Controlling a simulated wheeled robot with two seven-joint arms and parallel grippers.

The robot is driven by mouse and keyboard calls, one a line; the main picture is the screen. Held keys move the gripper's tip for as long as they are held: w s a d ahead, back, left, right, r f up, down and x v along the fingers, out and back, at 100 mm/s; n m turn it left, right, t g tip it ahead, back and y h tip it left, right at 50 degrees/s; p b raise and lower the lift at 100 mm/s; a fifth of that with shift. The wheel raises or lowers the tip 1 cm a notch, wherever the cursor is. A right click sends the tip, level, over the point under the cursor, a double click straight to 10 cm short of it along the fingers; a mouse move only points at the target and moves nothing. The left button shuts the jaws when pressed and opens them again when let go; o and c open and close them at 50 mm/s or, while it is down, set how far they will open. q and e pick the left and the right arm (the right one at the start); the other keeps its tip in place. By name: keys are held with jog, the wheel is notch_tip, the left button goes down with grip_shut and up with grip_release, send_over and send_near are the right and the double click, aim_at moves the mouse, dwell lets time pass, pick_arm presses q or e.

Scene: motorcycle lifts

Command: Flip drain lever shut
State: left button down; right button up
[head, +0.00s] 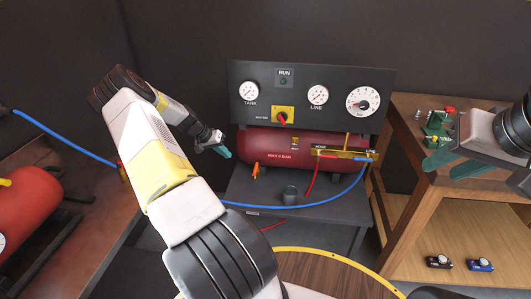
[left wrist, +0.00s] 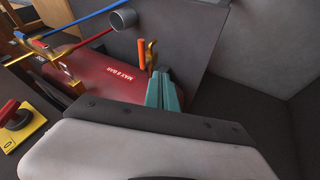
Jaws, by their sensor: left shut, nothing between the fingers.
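The drain lever (head: 256,169) is a small orange handle at the lower left of the red tank (head: 290,145). In the left wrist view the orange lever (left wrist: 142,55) stands beside its brass valve body (left wrist: 153,55), just beyond the fingertips. My left gripper (head: 226,153) has teal fingers, shut and empty, left of the lever and slightly above it in the head view. The fingers (left wrist: 163,92) look close to the valve in the left wrist view; contact cannot be told. My right gripper (head: 432,152) is at the right, its teal fingers apart and empty.
A black gauge panel (head: 310,96) with a yellow motor switch (head: 283,116) stands above the tank. A grey cup (head: 290,195) sits on the dark stand below. A blue hose (head: 300,206) and a red hose cross there. A wooden bench (head: 400,160) is at the right.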

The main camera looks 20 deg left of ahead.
aim_at(255, 169)
dwell(0.3)
pick_arm(q)
jog(key=w+d+f, duration=0.5)
jog(key=d+f, duration=0.2)
jog(key=f, duration=0.2)
jog(key=shift+w, duration=0.2)
